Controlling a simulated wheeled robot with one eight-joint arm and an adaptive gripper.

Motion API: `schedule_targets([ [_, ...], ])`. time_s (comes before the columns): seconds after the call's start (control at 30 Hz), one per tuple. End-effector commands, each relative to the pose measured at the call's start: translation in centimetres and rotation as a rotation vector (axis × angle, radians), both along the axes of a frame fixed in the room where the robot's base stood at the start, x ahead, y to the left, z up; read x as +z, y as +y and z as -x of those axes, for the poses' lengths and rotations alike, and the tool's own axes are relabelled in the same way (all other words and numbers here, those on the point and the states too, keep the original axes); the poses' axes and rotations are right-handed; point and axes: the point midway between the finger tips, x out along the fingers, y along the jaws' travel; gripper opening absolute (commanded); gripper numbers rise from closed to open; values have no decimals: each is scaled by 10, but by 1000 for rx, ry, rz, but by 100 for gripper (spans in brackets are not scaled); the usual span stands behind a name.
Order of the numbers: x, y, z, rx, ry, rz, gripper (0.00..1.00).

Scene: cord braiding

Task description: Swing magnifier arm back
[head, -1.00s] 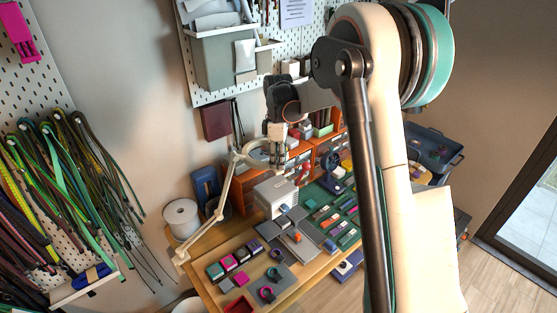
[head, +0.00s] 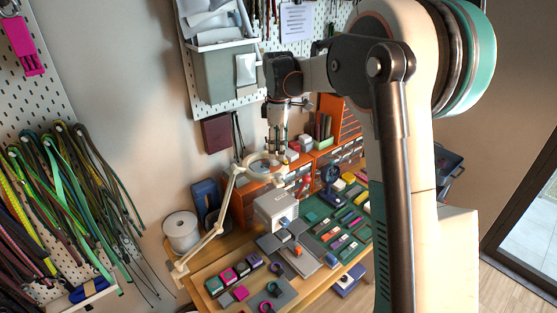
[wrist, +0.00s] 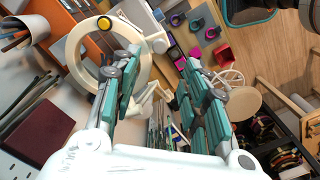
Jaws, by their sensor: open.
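The magnifier arm (head: 230,187) is a cream jointed arm clamped at the bench's left edge. Its ring head (head: 250,172) is over the back of the bench, near the orange drawers. In the wrist view the white ring (wrist: 76,47), with a yellow button, is large at upper left, partly behind a finger. My gripper (head: 277,150) points down just above the ring head in the head view. It is open and empty, its teal fingers (wrist: 163,80) spread apart. Whether a finger touches the ring is unclear.
Orange drawer units (head: 300,176) stand behind, close to the gripper. A white box (head: 274,211) and colored blocks on green mats (head: 335,225) cover the bench. A white spool (head: 181,232) stands at left. Cords (head: 70,190) hang on the left wall.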

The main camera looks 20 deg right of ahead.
Motion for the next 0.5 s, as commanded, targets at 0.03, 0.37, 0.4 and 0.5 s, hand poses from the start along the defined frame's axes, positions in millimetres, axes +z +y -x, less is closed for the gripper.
schedule_targets([
  [0.03,7,0,0,0,0,0,41],
  [0.37,22,0,0,0,0,0,41],
  [0.4,22,0,0,0,0,0,41],
  [0.5,22,0,0,0,0,0,41],
])
